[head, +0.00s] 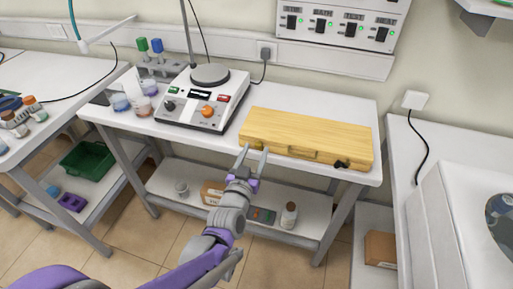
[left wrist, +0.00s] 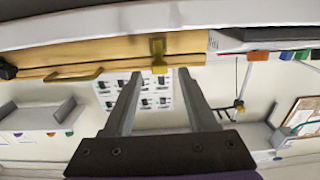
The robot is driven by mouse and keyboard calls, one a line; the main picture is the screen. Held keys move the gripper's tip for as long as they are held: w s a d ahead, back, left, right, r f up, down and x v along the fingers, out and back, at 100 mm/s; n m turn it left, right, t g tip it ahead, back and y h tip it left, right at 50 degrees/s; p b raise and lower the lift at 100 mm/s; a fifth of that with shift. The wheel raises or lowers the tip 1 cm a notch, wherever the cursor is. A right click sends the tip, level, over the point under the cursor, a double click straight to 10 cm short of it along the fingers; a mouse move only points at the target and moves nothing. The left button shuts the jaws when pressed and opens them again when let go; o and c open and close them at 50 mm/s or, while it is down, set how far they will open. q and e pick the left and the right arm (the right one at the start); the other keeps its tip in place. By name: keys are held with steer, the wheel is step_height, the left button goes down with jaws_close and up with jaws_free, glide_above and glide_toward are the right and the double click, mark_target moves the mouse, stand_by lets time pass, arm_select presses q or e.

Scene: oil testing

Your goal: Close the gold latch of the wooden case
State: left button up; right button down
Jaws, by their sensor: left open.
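The wooden case (head: 310,128) lies shut and flat on the front right of the white table. Its front has a handle (left wrist: 75,76) and a dark latch (head: 341,163) at the right end. The gold latch (left wrist: 158,55) shows in the left wrist view, where the picture is upside down. I cannot tell whether the latch is fastened. My left gripper (head: 254,153) is open and empty in front of the case's left part. In the left wrist view its fingertips (left wrist: 159,75) stand either side of the latch's line, apparently apart from it. My right gripper is out of view.
A hotplate device (head: 203,100) stands left of the case, with beakers (head: 133,95) further left. A shelf below holds a box (head: 212,192) and a bottle (head: 289,216). A wall panel (head: 341,32) hangs behind. The space before the table is free.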

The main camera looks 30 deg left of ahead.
arm_select(q)
steer(key=v, duration=0.8)
steer(key=shift+s+p, duration=0.3)
steer(key=s+d+f+m+g+h+p, duration=0.2)
steer(key=d+m+g+h+p, duration=0.1)
steer(key=d+g+h+p, duration=0.4)
steer(key=s+d+g+y+p, duration=0.1)
steer(key=s+g+y, duration=0.1)
steer(key=s+g, duration=0.3)
steer(key=s, duration=0.3)
steer(key=shift+s+d+y, duration=0.15)
steer(key=shift+s+y, duration=0.15)
stand_by(1.0)
